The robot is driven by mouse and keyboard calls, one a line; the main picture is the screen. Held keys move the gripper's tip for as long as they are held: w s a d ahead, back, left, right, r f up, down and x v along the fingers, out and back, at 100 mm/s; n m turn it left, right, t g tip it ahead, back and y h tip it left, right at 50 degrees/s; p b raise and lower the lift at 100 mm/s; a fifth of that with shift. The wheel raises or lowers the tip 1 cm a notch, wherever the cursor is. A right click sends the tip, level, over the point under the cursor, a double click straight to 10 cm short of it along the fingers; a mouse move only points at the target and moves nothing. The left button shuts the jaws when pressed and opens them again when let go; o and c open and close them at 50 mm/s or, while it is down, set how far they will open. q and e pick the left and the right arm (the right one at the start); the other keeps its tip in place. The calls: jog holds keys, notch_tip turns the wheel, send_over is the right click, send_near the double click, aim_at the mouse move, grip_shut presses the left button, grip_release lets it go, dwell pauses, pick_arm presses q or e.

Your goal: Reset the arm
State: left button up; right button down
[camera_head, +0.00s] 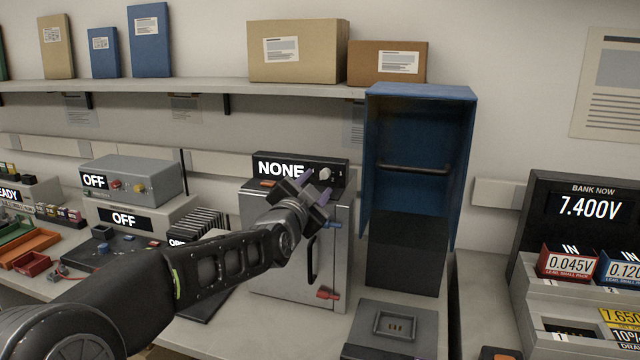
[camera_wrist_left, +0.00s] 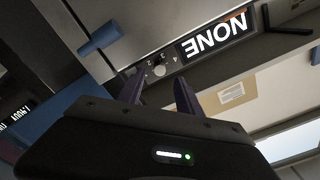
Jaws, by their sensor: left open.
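My left arm comes in from the lower left in the head view, and its left gripper (camera_head: 312,186) is in front of the grey metal box with the "NONE" display (camera_head: 280,169). The two dark purple fingers are apart, with nothing seen between them. In the left wrist view the fingers (camera_wrist_left: 158,92) point toward the dial (camera_wrist_left: 159,70) beside the upside-down "NONE" display (camera_wrist_left: 215,36). I cannot tell whether they touch the box. My right gripper is not in view.
A tall blue open-front cabinet (camera_head: 420,92) stands just right of the box. A dark square fixture (camera_head: 394,326) lies in front of it. A bank with voltage readouts (camera_head: 590,207) is at the right. Grey units and coloured trays (camera_head: 30,248) fill the left. A shelf (camera_head: 190,86) holds boxes above.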

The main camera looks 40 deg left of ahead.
pick_arm(q)
jog(key=shift+v, duration=1.25)
